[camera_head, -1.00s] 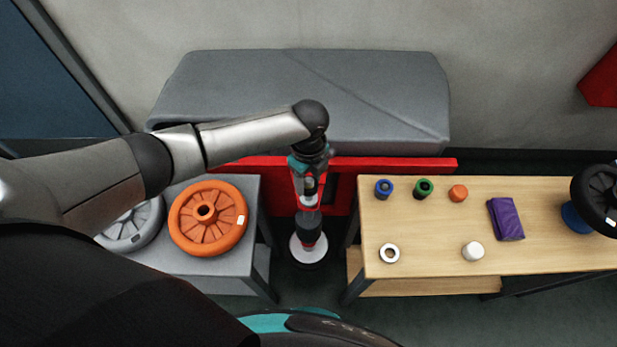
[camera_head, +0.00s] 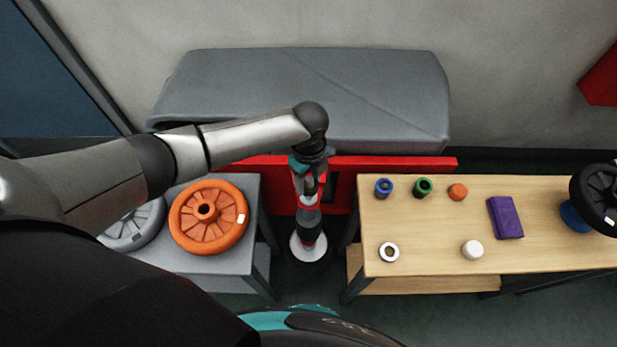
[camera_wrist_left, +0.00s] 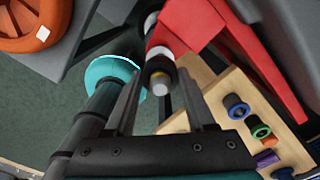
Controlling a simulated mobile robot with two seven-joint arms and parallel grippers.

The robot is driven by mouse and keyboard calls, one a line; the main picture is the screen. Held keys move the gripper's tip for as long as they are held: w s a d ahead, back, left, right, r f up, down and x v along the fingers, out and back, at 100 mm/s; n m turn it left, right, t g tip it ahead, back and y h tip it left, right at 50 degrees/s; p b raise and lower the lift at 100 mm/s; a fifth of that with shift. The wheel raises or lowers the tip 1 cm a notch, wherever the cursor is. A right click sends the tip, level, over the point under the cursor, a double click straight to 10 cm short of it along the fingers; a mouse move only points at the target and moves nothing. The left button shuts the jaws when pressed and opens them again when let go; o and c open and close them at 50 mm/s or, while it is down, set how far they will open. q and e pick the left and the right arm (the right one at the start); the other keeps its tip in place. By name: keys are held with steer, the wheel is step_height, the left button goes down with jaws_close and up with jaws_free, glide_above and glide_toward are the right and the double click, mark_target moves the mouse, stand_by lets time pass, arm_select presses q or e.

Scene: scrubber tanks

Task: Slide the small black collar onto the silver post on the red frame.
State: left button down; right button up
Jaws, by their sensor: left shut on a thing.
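The red frame (camera_head: 400,164) stands behind and between the two tables. In the left wrist view, its red bracket (camera_wrist_left: 192,22) is near the silver post (camera_wrist_left: 160,88). My left gripper (camera_head: 309,183) points down at the frame. Its two fingers also show in the left wrist view (camera_wrist_left: 160,78), one on each side of the post's end. The small black collar (camera_wrist_left: 158,66) is between the fingertips, and they are shut on it. It appears in line with the silver end; how far it sits around the post I cannot tell. My right gripper is not in view.
A wooden table (camera_head: 430,220) at right holds several rings and caps, a purple block (camera_head: 505,218) and a black wheel (camera_head: 598,200). A grey table at left holds an orange wheel (camera_head: 208,218) and a grey wheel (camera_head: 134,226). A white disc (camera_head: 297,250) is low between the tables.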

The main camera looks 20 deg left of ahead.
arm_select(q)
steer(key=shift+f, duration=0.15)
stand_by(0.6)
steer(key=shift+c, duration=0.8)
jaws_free()
steer(key=shift+r+p, duration=1.35)
steer(key=shift+p, duration=0.25)
steer(key=shift+r, duration=0.2)
step_height(320, 180, up, 7)
steer(key=p, duration=0.7)
steer(key=shift+p, duration=0.3)
steer(key=shift+f, duration=0.1)
